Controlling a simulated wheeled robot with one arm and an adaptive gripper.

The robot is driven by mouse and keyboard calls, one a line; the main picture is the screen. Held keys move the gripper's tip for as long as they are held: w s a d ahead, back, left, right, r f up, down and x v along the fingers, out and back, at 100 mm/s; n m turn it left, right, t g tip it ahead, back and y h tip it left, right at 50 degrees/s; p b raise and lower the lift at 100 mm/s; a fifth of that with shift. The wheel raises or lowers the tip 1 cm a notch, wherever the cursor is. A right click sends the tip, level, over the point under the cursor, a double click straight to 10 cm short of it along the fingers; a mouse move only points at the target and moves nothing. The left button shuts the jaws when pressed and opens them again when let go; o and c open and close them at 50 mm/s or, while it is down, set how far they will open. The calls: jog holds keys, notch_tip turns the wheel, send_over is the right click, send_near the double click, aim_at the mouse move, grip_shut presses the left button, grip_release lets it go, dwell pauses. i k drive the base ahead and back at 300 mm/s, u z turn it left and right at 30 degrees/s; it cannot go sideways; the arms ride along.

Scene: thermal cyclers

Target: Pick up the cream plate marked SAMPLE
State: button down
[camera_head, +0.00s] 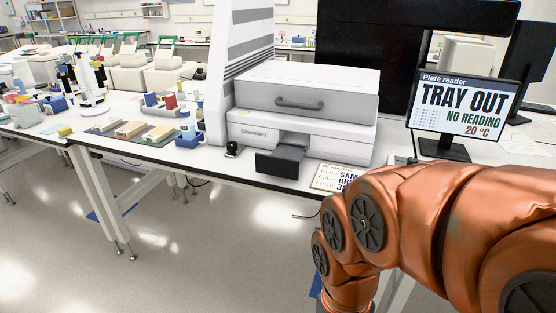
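Several small pale plates lie in a row on a dark green mat (89,131) on the bench at the left. Cream or tan ones include a middle plate (131,129) and a right-hand plate (159,133). Their markings are too small to read, so I cannot tell which is marked SAMPLE. My orange arm fills the lower right, bent downward well to the right of the plates. My gripper is not visible.
The white plate reader (300,135) has its dark tray (279,161) out, apparently empty. A screen (462,107) reads TRAY OUT, NO READING. A printed card (336,177) lies by the bench edge. Bottles and blue racks (188,138) stand around the mat.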

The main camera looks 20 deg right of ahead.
aim_at(130, 130)
jog(key=u, duration=0.4)
jog(key=i, duration=1.7)
jog(key=u, duration=1.45)
jog(key=i, duration=0.7)
jog(key=u, duration=0.4)
